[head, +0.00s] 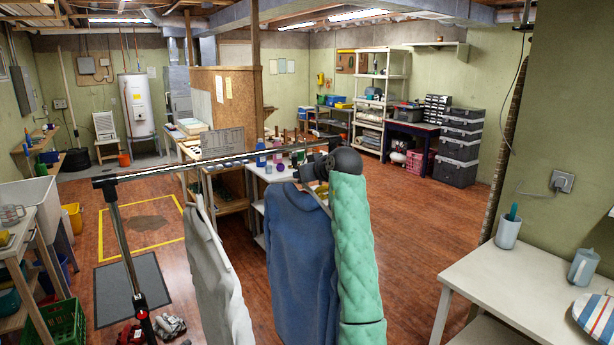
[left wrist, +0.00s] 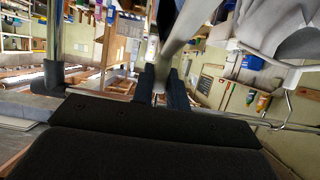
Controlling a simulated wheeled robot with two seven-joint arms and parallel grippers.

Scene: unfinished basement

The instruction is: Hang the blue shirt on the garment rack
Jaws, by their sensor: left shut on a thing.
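The blue shirt (head: 298,265) hangs down below my left gripper (head: 312,172), near the right end of the garment rack's top bar (head: 150,172). In the left wrist view my left gripper (left wrist: 166,85) is shut on a pale hanger (left wrist: 188,25). The bar passes close behind the gripper there; I cannot tell whether the hanger's hook rests on it. A white shirt (head: 215,265) hangs on the rack left of the blue one. It also shows in the left wrist view (left wrist: 285,30), its hook on the bar. My right gripper is not in view.
The rack's left post (head: 130,250) stands on the wooden floor. A white table (head: 535,285) with a cup (head: 508,232) and a jug (head: 583,265) is at the right. A green crate (head: 62,325) is at the lower left. Open floor (head: 430,230) lies between rack and table.

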